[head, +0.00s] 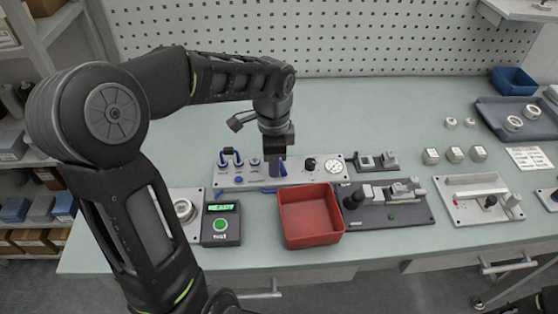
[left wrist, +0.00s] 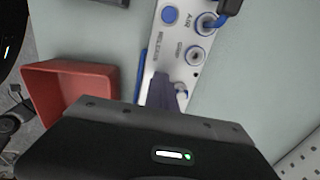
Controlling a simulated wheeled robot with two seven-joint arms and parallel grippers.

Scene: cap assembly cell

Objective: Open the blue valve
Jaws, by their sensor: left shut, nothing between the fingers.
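A light grey panel (head: 235,183) with fittings and a gauge lies on the bench. My left gripper (head: 277,174) points down over its middle, with the fingers together and empty. In the left wrist view, the fingertips (left wrist: 163,92) are over the panel (left wrist: 172,52), near its printed labels. A narrow blue part (head: 268,190) shows at the panel's front edge by the fingers; it also shows in the left wrist view (left wrist: 141,76). I cannot tell whether it is the blue valve's handle, nor whether the fingers touch it.
A red bin (head: 311,229) stands just in front of the panel. A black box (head: 221,232) with a green display and button is left of it. The bench behind the panel is mostly clear.

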